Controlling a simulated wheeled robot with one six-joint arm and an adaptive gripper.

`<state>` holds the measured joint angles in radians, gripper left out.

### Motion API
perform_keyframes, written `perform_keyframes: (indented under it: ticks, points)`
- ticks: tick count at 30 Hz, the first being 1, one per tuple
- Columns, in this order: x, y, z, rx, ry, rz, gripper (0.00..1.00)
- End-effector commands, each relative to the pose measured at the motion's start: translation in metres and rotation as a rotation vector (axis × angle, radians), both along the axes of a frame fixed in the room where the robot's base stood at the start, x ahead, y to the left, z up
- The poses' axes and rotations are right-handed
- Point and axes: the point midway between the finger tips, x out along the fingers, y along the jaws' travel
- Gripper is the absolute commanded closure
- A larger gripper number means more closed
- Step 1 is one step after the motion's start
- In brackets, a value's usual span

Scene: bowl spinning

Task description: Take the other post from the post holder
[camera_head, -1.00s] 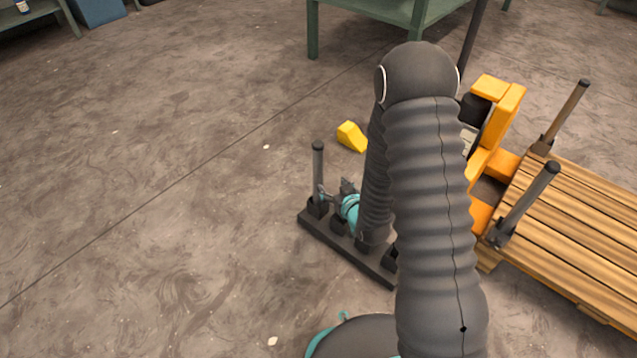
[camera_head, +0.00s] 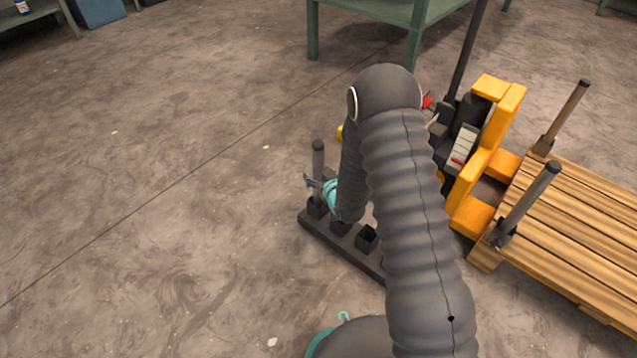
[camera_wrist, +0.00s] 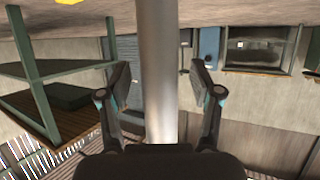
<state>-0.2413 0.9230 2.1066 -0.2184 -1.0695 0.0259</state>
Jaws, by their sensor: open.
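The grey post (camera_head: 318,160) stands upright in the left end socket of the dark post holder (camera_head: 345,250) on the floor. My gripper (camera_head: 312,182) is at the post, with its fingers level with the post's middle. In the wrist view the post (camera_wrist: 158,70) runs up between the two fingers of my open gripper (camera_wrist: 160,95). A gap shows on each side, so the fingers are not closed on it. The holder's other visible sockets are empty. My arm hides the holder's right end.
A wooden pallet (camera_head: 585,225) with two grey posts on its near end stands at the right, with a yellow pallet jack (camera_head: 485,155) against it. A yellow object is mostly hidden behind my arm. A green table (camera_head: 375,12) stands behind. The floor at left is clear.

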Motion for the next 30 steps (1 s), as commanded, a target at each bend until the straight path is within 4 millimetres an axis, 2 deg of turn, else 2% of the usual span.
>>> perform_keyframes:
  ticks: [4, 5, 12, 23, 26, 30]
  points:
    - [0.000, 0.000, 0.000, 0.000, 0.001, 0.000, 0.36]
    - [0.000, 0.000, 0.000, 0.000, 0.001, 0.000, 0.41]
    - [0.000, 0.000, 0.000, 0.000, 0.001, 0.000, 1.00]
    - [0.000, 0.000, 0.005, 0.000, -0.001, 0.000, 1.00]
    - [0.000, 0.000, 0.016, 0.001, -0.003, 0.000, 1.00]
    - [0.000, 0.000, 0.041, 0.002, -0.004, 0.000, 1.00]
